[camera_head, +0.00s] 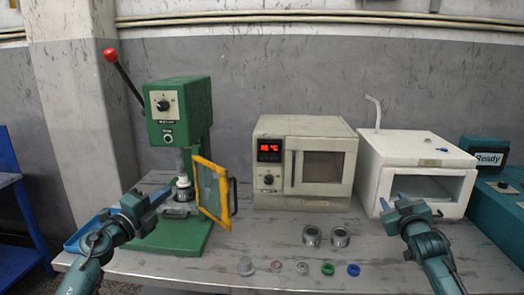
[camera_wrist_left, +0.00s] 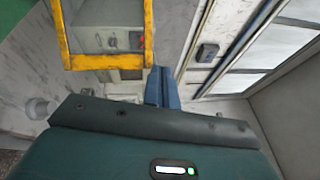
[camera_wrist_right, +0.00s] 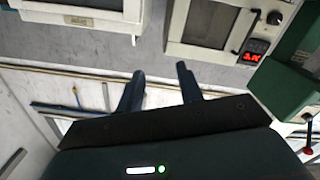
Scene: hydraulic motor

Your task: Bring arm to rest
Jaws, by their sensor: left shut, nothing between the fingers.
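My left gripper (camera_head: 161,195) is in front of the green press (camera_head: 182,115), at the left of the head view. Its blue fingers are together and empty in the left wrist view (camera_wrist_left: 162,88). My right gripper (camera_head: 393,202) is raised in front of the white box oven (camera_head: 420,152). Its two fingers stand apart with nothing between them in the right wrist view (camera_wrist_right: 159,88). The press has a red-knobbed lever and a yellow-framed guard (camera_head: 213,190) at its right. A white part (camera_head: 183,187) sits under the press ram.
A beige oven (camera_head: 303,160) with a red display stands mid-table, its door shut. Two metal cylinders (camera_head: 340,237) and several small rings (camera_head: 328,269) lie in front. A blue tray (camera_head: 85,232) is partly behind my left arm. A teal "Ready" box (camera_head: 485,152) is at the right.

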